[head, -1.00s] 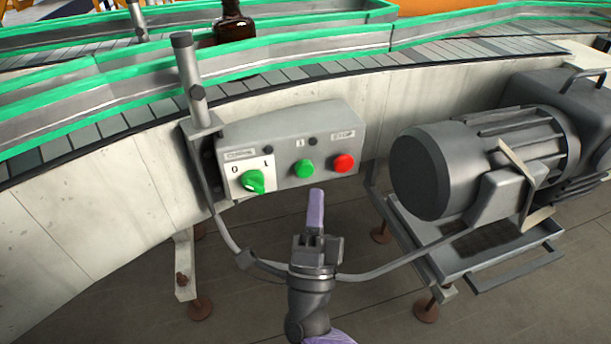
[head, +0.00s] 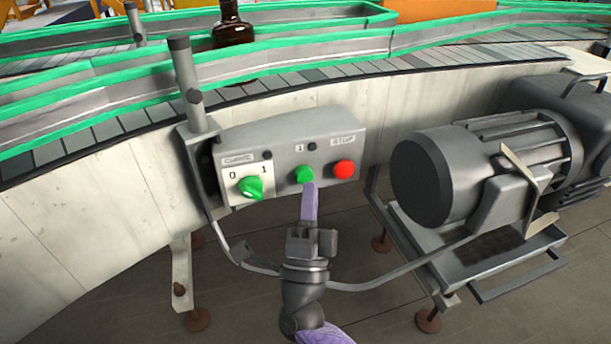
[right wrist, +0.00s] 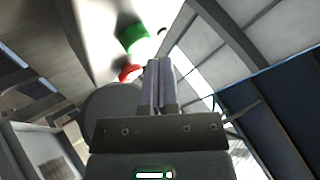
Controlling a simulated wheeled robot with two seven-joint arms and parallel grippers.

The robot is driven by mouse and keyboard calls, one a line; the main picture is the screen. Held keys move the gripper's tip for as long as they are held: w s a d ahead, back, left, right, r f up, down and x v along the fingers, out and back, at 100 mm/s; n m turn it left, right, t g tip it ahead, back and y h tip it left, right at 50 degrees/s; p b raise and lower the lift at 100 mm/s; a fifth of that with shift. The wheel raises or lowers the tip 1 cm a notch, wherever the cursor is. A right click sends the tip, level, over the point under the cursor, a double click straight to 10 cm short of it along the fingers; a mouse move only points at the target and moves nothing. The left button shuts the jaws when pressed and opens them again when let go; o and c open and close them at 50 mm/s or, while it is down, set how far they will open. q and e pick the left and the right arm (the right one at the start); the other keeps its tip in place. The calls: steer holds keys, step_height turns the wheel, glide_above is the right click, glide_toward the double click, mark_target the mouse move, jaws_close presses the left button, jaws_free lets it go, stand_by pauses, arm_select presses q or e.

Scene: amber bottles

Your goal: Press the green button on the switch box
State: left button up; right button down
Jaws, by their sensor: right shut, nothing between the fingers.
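The grey switch box (head: 288,150) is fixed to the side of the conveyor. On its face are the green button (head: 304,174), a red button (head: 343,169) to its right, and a green rotary knob (head: 250,188) to its left. My right gripper (head: 309,188) is shut and empty, its purple fingers pointing up at the green button. In the head view the fingertips overlap the button's lower edge; I cannot tell whether they touch. In the right wrist view the shut fingers (right wrist: 159,64) are near the red button (right wrist: 130,73), and the green button (right wrist: 133,39) lies beyond. My left gripper is out of view.
A grey motor (head: 470,170) on a stand is right of the box. A grey post (head: 187,85) rises at the box's left. A cable runs below the box behind my right arm. An amber bottle (head: 232,28) stands on the conveyor (head: 300,80).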

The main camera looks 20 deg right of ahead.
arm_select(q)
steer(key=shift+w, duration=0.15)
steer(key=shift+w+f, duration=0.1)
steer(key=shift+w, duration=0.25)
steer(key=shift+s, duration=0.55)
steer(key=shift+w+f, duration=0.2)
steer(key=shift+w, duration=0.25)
arm_select(e)
steer(key=shift+w, duration=0.4)
